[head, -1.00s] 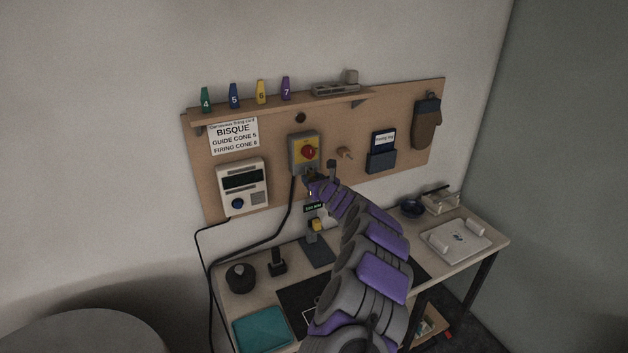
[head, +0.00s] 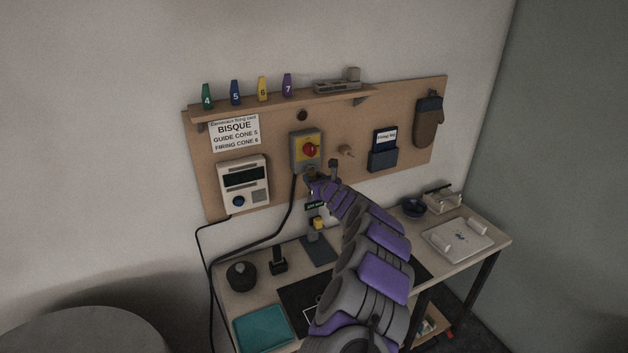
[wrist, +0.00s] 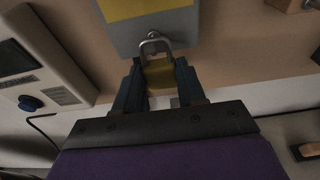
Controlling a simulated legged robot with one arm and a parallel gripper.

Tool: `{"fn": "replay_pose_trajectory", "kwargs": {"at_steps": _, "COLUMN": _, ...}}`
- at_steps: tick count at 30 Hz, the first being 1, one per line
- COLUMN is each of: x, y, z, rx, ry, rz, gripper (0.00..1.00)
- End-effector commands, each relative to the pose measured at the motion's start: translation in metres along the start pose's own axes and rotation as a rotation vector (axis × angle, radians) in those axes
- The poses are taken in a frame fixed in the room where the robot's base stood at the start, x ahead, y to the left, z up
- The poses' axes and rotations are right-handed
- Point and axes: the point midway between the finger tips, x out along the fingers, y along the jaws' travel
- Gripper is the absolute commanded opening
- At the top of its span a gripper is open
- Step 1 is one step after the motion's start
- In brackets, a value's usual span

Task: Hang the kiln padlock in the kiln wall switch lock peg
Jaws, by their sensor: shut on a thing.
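The kiln wall switch (head: 306,150), a grey box with a yellow plate and a red knob, is fixed on the brown board. Its lower part shows at the top of the wrist view (wrist: 155,35). My gripper (wrist: 159,78) is shut on the brass kiln padlock (wrist: 160,75), just below the switch. The padlock's steel shackle (wrist: 155,42) points up and overlaps the switch's lower edge in the wrist view. The lock peg cannot be made out, and I cannot tell whether the shackle is around it. In the head view my arm's end largely hides the padlock.
A controller box (head: 244,187) is left of the switch, and a wooden peg (head: 346,151) and a card holder (head: 383,156) are right of it. A shelf (head: 290,98) with numbered cones is above. The worktable (head: 225,291) is below.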

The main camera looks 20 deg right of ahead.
Motion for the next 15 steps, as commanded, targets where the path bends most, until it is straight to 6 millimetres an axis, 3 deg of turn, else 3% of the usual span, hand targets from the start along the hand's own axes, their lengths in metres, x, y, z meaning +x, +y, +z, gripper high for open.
{"fn": "replay_pose_trajectory", "kwargs": {"at_steps": 11, "x": 0.0002, "y": 0.0005, "z": -0.0010, "rx": -0.001, "ry": 0.001, "rz": 0.000, "gripper": 0.08}}
{"fn": "replay_pose_trajectory", "kwargs": {"at_steps": 12, "x": 0.0003, "y": 0.0005, "z": -0.0010, "rx": -0.001, "ry": 0.001, "rz": 0.000, "gripper": 0.40}}
{"fn": "replay_pose_trajectory", "kwargs": {"at_steps": 15, "x": 0.0003, "y": 0.0005, "z": -0.0009, "rx": 0.000, "ry": 0.001, "rz": 0.000, "gripper": 0.50}}
